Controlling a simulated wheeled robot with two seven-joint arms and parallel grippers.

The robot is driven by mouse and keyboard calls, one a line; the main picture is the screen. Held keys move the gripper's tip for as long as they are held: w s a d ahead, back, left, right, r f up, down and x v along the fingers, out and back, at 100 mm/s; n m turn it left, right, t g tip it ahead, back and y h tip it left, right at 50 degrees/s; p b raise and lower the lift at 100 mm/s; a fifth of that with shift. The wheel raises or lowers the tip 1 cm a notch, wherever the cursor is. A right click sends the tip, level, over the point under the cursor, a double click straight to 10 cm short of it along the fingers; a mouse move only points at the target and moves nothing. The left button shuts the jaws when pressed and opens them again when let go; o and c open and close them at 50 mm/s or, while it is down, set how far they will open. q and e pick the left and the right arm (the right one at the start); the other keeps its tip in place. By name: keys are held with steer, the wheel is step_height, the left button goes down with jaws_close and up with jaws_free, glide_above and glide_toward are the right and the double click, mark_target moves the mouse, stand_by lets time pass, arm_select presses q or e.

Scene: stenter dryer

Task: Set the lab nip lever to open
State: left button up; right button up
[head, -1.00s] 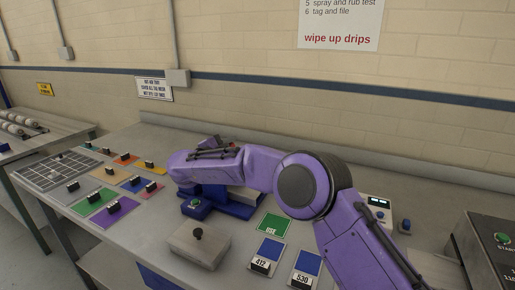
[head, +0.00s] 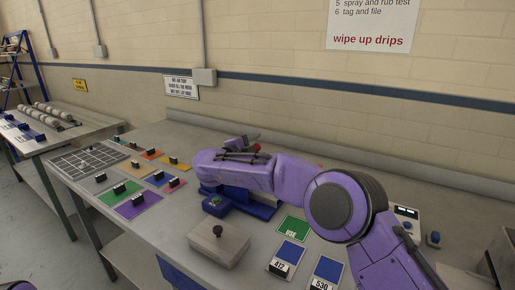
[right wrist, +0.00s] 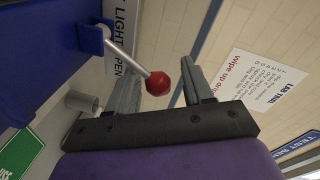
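The lab nip is a blue machine (head: 258,209) on the bench, partly hidden behind my right arm. Its lever (right wrist: 128,57) is a pale metal rod ending in a red ball knob (right wrist: 157,83). The knob also shows in the head view (head: 257,148). My right gripper (right wrist: 160,72) is open, one finger on each side of the knob; I cannot tell whether either touches it. A white plate (right wrist: 122,45) behind the rod reads "LIGHT" and "OPEN", partly covered. My left gripper is not in view.
A grey box with a dark knob (head: 219,246), a green "USE" card (head: 293,228) and blue cards 412 (head: 289,256) and 530 (head: 327,270) lie in front. Colored swatches (head: 138,206) lie left. A small display unit (head: 406,218) stands right.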

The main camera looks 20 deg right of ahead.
steer(key=shift+s+a+f, duration=0.1)
steer(key=shift+s+a, duration=0.15)
steer(key=shift+s, duration=0.05)
steer(key=b+v, duration=0.2)
steer(key=v, duration=0.7)
steer(key=shift+a, duration=0.45)
steer(key=shift+s, duration=0.1)
